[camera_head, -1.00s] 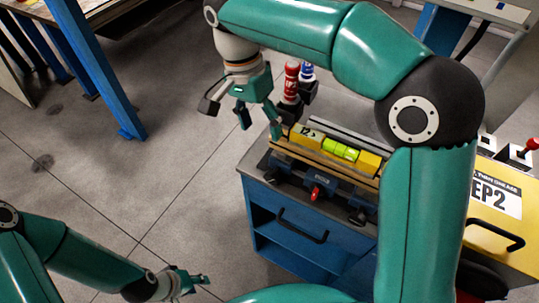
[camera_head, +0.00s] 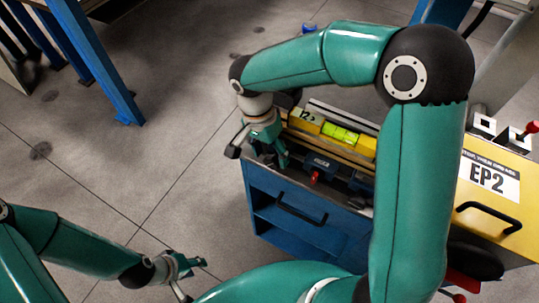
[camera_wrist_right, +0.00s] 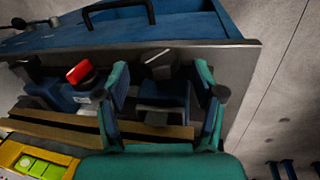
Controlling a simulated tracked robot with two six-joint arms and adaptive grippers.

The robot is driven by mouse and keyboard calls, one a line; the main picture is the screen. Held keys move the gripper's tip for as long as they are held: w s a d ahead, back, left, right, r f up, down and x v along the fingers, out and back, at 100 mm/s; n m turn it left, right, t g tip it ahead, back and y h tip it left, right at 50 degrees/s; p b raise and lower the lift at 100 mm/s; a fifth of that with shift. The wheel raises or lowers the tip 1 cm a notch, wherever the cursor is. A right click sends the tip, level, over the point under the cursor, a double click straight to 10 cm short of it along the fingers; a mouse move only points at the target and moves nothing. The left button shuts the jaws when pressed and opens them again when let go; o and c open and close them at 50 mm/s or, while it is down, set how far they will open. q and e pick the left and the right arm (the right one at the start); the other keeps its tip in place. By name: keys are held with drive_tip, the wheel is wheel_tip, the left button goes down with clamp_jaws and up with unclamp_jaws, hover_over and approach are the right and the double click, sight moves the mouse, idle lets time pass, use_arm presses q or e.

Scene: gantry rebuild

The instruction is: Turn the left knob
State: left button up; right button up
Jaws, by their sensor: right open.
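The left knob (camera_wrist_right: 158,62) is black with a pale line on its top. In the right wrist view it sits between the two spread fingers of my right gripper (camera_wrist_right: 162,78), with a gap visible on each side. In the head view my right gripper (camera_head: 272,152) is low at the left end of the blue fixture and hides this knob. A red knob (camera_head: 315,177) is to its right; it also shows in the right wrist view (camera_wrist_right: 80,72). My left gripper (camera_head: 188,266) hangs over the floor, away from the cart; its finger opening is unclear.
The fixture stands on a blue cart (camera_head: 300,222) with a black handle (camera_head: 300,216). A yellow bar with a green level vial (camera_head: 340,135) lies along its back. A yellow EP2 case (camera_head: 490,212) is at right. A small blue item (camera_head: 308,28) shows beyond the cart.

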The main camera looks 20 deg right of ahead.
drive_tip(key=shift+s+d+f, duration=0.1)
drive_tip(key=shift+s+f, duration=0.1)
drive_tip(key=shift+f, duration=0.5)
drive_tip(key=c, duration=1.1)
drive_tip(key=t+y+b, duration=0.1)
drive_tip(key=b, duration=0.2)
drive_tip(key=t+y+b, duration=0.1)
drive_tip(key=b, duration=0.3)
drive_tip(key=t+y+b, duration=0.1)
drive_tip(key=t+b, duration=0.1)
drive_tip(key=b, duration=0.1)
drive_tip(key=shift+s+d+f, duration=0.2)
drive_tip(key=shift+f, duration=0.1)
drive_tip(key=shift+c, duration=0.3)
drive_tip(key=shift+r+b, duration=0.1)
drive_tip(key=shift+b, duration=0.35)
drive_tip(key=shift+r+t+y, duration=0.25)
drive_tip(key=shift+t+y, duration=0.05)
drive_tip(key=o, duration=1.2)
drive_tip(key=shift+c, duration=0.2)
